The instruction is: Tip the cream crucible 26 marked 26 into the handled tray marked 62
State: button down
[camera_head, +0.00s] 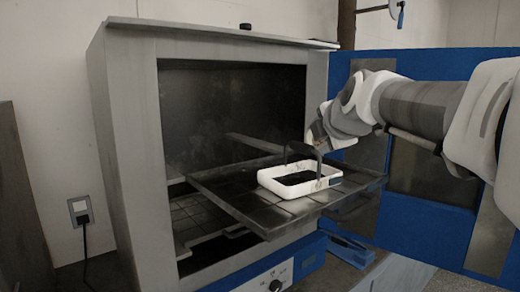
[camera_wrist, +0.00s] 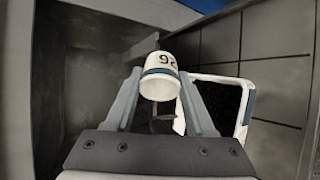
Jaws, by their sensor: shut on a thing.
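The cream crucible (camera_wrist: 160,62) is between the fingers of my gripper (camera_wrist: 160,78), which is shut on it. In the wrist view its dark digits appear upside down, and a blue band circles the end nearer the camera. Its exact tilt and what is inside are unclear. The white handled tray (camera_head: 268,181) stands on a pulled-out shelf, with dark material in it and a dark arched handle above. In the wrist view the tray (camera_wrist: 246,112) shows partly behind the right finger. My gripper (camera_head: 315,140) is just above the tray's back side in the head view, where the crucible cannot be made out.
The tray stands on a dark gridded shelf (camera_head: 225,200) reaching out of a grey oven (camera_head: 125,150). The oven's blue door (camera_head: 440,225) is open at the right, behind my arm. A lower rack (camera_head: 195,215) lies inside. Bare shelf is left of the tray.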

jog(key=shift+s+a+f+n+t+b, duration=0.15)
jog(key=shift+t+b, duration=0.3)
jog(key=shift+b, duration=1.2)
jog(key=shift+s+d+f+n+t+b, duration=0.15)
jog(key=shift+t+b, duration=0.25)
jog(key=shift+b, duration=1.3)
jog(key=shift+a+f+n+t+b, duration=0.2)
jog(key=shift+t+b, duration=0.25)
jog(key=shift+b, duration=1.2)
jog(key=t+b, duration=0.1)
jog(key=b, duration=0.3)
jog(key=t+b, duration=0.1)
jog(key=b, duration=0.4)
jog(key=shift+s+f+n+t, duration=0.15)
jog(key=shift+s+n+t, duration=0.05)
jog(key=shift+n+t, duration=0.1)
jog(key=shift+s+t+b, duration=0.1)
jog(key=shift+t+b, duration=0.2)
jog(key=shift+b, duration=0.9)
jog(key=shift+a+r+n, duration=0.15)
jog(key=shift+r+n, duration=0.05)
jog(key=shift+n, duration=0.1)
jog(key=shift+s+t, duration=0.1)
jog(key=shift+t, duration=0.4)
jog(key=shift+r, duration=0.1)
